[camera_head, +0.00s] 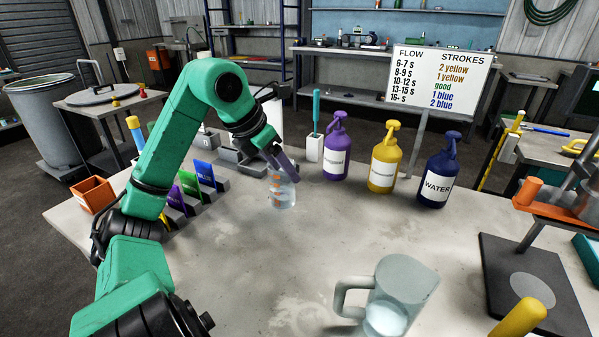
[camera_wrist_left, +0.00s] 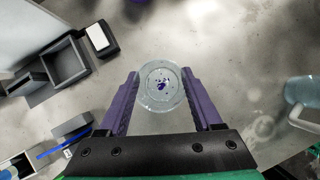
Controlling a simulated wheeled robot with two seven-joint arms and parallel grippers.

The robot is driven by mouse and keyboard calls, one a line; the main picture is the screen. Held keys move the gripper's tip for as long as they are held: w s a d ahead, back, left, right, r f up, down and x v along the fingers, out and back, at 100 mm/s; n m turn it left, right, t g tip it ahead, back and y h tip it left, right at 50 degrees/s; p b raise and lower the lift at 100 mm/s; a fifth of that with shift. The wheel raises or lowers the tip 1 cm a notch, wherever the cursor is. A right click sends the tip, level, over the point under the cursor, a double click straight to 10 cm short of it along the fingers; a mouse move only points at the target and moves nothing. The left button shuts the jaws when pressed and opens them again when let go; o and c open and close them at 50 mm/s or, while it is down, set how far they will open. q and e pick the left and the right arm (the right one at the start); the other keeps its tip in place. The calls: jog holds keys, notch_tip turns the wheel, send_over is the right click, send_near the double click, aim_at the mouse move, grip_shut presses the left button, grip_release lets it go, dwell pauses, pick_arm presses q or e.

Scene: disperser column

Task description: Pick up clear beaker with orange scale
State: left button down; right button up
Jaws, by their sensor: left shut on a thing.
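The clear beaker with the orange scale (camera_head: 281,191) stands upright at the back middle of the table in the head view. In the left wrist view the beaker (camera_wrist_left: 161,88) shows from above, with dark purple specks inside. My left gripper (camera_head: 285,173) is around the beaker from above. In the left wrist view its purple fingers (camera_wrist_left: 161,95) close on the beaker from both sides. Whether the beaker's base touches the table is hard to tell. My right gripper is not in view.
Purple (camera_head: 336,150), yellow (camera_head: 384,160) and blue WATER (camera_head: 438,172) pump bottles stand to the right of the beaker. A clear pitcher (camera_head: 398,290) stands at the front. Coloured cards in holders (camera_head: 190,185) and an orange box (camera_head: 94,195) are at the left. The table middle is clear.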

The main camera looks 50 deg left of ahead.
aim_at(271, 185)
pick_arm(q)
jog(key=shift+s+a+b, duration=0.1)
jog(key=shift+s+b, duration=0.5)
jog(key=shift+s, duration=1.75)
dwell(0.5)
